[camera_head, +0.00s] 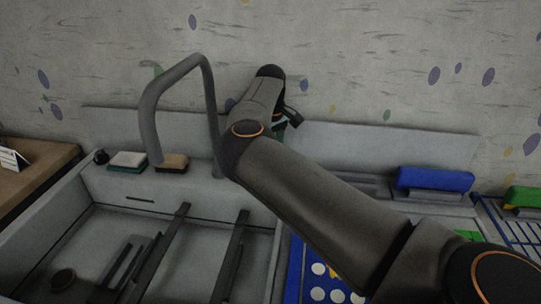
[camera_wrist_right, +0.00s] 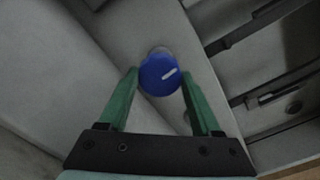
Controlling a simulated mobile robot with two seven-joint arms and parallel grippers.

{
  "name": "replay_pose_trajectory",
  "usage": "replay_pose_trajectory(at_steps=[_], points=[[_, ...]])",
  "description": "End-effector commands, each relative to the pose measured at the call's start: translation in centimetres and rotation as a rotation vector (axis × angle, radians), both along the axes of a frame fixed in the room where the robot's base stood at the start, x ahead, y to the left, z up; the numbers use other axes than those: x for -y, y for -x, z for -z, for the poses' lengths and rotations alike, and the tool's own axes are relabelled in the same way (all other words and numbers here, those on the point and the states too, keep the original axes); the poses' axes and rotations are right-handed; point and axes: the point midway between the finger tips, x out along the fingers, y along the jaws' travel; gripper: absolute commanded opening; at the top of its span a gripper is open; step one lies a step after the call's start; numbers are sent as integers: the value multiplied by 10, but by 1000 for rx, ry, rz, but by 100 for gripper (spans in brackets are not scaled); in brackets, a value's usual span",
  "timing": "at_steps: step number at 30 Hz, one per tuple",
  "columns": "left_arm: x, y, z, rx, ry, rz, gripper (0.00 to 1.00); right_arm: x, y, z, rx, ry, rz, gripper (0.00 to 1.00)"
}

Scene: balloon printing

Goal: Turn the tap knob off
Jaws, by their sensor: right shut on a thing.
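In the head view the grey tap spout (camera_head: 150,112) arches over the sink (camera_head: 110,230) from behind. My right arm reaches across to the right of the spout, and it hides the knob and most of the gripper there. My left gripper is not in view.
A white-and-green sponge (camera_head: 127,160) and a brown-topped brush (camera_head: 172,163) lie on the ledge behind the sink. Dark bars (camera_head: 233,250) cross the sink. A blue block (camera_head: 435,179) sits at the right. A blue board with white dots (camera_head: 317,293) lies below my right arm.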

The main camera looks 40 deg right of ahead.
Motion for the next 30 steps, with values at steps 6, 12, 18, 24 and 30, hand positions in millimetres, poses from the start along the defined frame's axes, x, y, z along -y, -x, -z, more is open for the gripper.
replay_pose_trajectory(at_steps=[6,12,18,24,30], points=[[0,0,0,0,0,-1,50,1,0,-1,-1,3,87,10],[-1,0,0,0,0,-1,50,1,0,-1,-1,3,121,10],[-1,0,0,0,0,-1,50,1,0,-1,0,3,129,10],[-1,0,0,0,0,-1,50,1,0,-1,0,2,129,10],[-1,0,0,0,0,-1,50,1,0,-1,0,2,128,85]])
